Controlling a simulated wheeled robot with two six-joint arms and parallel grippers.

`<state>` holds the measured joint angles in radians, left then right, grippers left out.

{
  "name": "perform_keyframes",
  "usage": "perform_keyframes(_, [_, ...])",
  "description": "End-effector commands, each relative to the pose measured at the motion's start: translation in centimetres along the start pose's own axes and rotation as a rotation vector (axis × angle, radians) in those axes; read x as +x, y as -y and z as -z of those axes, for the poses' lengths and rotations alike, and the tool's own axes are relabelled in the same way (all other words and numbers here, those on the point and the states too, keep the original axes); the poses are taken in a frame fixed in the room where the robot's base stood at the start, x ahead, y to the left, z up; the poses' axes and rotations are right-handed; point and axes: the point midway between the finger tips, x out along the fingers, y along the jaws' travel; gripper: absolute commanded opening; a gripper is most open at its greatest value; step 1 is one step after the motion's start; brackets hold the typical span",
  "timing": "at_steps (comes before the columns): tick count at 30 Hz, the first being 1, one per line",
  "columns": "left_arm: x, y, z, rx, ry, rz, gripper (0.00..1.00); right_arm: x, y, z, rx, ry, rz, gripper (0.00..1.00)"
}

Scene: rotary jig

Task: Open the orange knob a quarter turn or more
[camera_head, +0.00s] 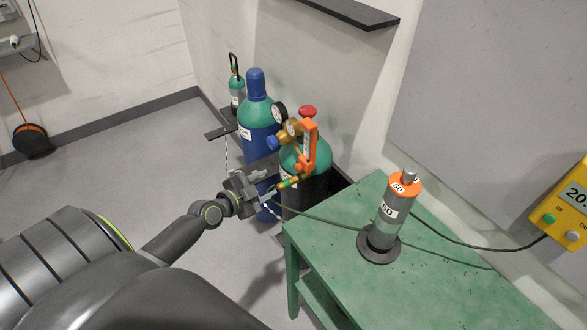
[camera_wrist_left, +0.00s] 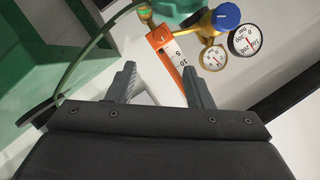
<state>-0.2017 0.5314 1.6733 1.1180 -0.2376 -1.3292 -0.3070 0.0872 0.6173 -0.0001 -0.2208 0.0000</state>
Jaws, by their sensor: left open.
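An orange upright part with a scale (camera_head: 310,146) stands on the regulator of a green-topped gas cylinder (camera_head: 318,160). It also shows in the left wrist view (camera_wrist_left: 163,40), beyond the fingertips. A red knob (camera_head: 307,111) tops the valve, and a blue knob (camera_head: 272,143) sits at the regulator's left; the blue knob shows in the wrist view too (camera_wrist_left: 226,16). My left gripper (camera_head: 268,188) is open and empty, left of and below the orange part. Its fingers (camera_wrist_left: 159,70) appear clear of the regulator.
A blue cylinder (camera_head: 257,112) stands close behind my left gripper. A green table (camera_head: 345,235) at the right holds a grey cylinder with an orange collar (camera_head: 392,208). A hose (camera_head: 325,220) runs across the table. A yellow display box (camera_head: 570,205) is far right.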

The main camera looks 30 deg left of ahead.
Motion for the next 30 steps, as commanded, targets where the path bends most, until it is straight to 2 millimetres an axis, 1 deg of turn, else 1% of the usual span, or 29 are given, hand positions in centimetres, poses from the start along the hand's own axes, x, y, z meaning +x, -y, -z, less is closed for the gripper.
perform_keyframes(1, [1.1, 0.1, 0.2, -0.004, -0.002, 0.001, 0.47, -0.1, -0.1, 0.0, -0.001, 0.0, -0.001, 0.0])
perform_keyframes(6, [4.3, 0.0, 0.1, -0.004, -0.001, 0.0, 0.47, -0.2, -0.1, 0.5, -0.001, -0.006, 0.0, 0.0])
perform_keyframes(12, [7.8, 0.0, 0.1, -0.003, -0.001, 0.0, 0.47, -0.1, 0.5, 0.8, 0.001, -0.01, 0.006, 0.0])
perform_keyframes(18, [10.7, -0.1, 0.0, -0.002, 0.0, -0.001, 0.47, 0.2, 1.1, 0.7, 0.004, -0.011, 0.013, 0.0])
perform_keyframes(24, [12.4, -0.1, 0.0, -0.001, 0.0, -0.001, 0.47, 0.4, 1.2, 0.7, 0.004, -0.011, 0.014, 0.0])
perform_keyframes(30, [12.9, -0.1, 0.0, -0.001, 0.001, -0.002, 0.47, 0.5, 1.0, 0.7, 0.004, -0.012, 0.011, 0.0])
